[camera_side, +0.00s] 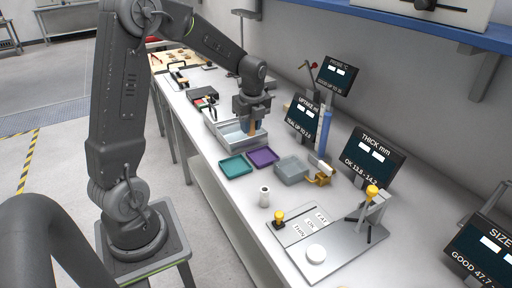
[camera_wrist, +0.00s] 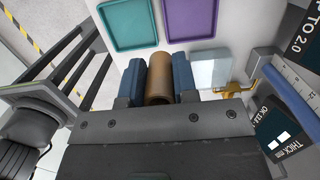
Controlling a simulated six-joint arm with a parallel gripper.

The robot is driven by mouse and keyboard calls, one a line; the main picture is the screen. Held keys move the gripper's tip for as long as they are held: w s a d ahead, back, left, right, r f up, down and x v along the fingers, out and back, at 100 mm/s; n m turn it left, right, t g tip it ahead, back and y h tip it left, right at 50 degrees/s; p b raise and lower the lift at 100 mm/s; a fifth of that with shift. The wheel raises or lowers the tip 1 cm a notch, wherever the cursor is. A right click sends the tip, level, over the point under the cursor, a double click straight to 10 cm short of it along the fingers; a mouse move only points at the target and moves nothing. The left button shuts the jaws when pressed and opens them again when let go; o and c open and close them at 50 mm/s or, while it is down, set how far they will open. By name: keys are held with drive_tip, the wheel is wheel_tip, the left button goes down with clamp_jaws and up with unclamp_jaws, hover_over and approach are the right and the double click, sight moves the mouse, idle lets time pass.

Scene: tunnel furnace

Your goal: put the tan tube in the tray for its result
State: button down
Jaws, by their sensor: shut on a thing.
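My gripper (camera_side: 250,126) is shut on the tan tube (camera_side: 253,129), with a blue finger on each side of it. In the wrist view the tan tube (camera_wrist: 159,78) stands between the fingers with its hollow end showing. In the side view the gripper is over the metal basin (camera_side: 229,134); I cannot tell whether the tube touches it. The wrist view also shows the teal tray (camera_wrist: 128,24) and the purple tray (camera_wrist: 190,18).
Display screens (camera_side: 374,158) line the wall side; their readings are too small to read. A blue column (camera_side: 324,130) and a brass fixture (camera_side: 320,176) stand beside the trays. A white cylinder (camera_side: 264,196) and a gauge plate (camera_side: 325,238) are nearer the camera.

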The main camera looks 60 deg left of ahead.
drive_tip(key=s+a+n, duration=0.1)
drive_tip(key=s+a, duration=0.2)
drive_tip(key=s, duration=0.4)
drive_tip(key=s+a, duration=0.4)
drive_tip(key=s, duration=0.4)
hover_over(234, 166)
drive_tip(key=f, duration=0.6)
drive_tip(key=shift+d+f, duration=0.25)
drive_tip(key=shift+f, duration=2.15)
drive_tip(key=shift+f, duration=0.15)
drive_tip(key=c, duration=0.9)
unclamp_jaws()
